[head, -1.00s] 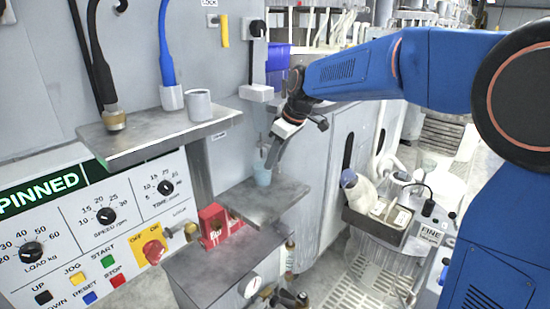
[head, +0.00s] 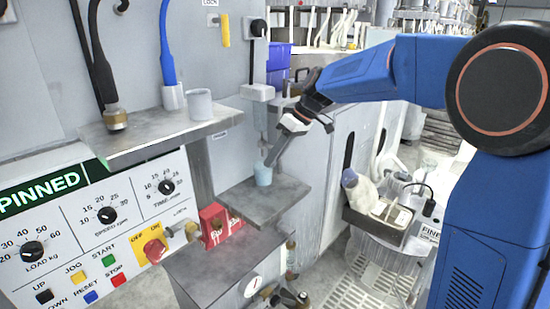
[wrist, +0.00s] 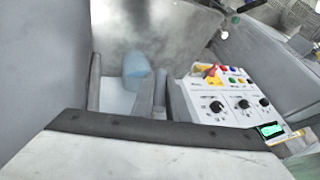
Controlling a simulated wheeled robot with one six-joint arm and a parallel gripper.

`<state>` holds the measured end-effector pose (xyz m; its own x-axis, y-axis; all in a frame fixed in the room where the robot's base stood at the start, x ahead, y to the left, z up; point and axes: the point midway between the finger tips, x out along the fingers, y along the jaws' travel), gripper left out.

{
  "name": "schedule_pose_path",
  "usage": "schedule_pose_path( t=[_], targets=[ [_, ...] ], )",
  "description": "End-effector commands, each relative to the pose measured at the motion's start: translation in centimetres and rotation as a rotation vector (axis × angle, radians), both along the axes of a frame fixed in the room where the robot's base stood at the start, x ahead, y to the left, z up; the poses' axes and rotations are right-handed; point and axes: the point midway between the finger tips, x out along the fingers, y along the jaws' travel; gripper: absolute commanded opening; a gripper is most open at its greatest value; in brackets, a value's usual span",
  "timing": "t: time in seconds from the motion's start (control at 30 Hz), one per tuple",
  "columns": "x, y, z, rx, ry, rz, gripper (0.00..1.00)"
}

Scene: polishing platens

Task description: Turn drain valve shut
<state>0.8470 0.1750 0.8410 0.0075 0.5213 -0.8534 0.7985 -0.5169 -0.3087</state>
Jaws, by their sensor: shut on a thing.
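My gripper (head: 272,155) points down over the lower metal shelf, beside a small light blue cup (head: 263,174). In the wrist view the light blue cup (wrist: 136,66) shows at the ends of my two fingers (wrist: 122,85), close against the right one. The fingers stand a little apart and appear closed on the cup; their exact contact is hard to see. Black and brass valve-like fittings (head: 287,297) sit low on the cabinet, right of a pressure gauge. I cannot tell which is the drain valve or how its handle stands.
The cup stands over the lower shelf (head: 262,208). A red box (head: 214,222) is below it. An upper shelf (head: 160,132) holds a white mug (head: 199,104).

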Motion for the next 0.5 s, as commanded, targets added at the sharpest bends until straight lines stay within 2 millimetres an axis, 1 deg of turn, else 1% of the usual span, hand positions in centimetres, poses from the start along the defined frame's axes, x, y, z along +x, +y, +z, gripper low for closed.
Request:
schedule_pose_path(
  t=[0.5],
  targets=[
    [-0.57,0.58,0.55,0.348,0.352,-0.003,0.00]
  ],
)
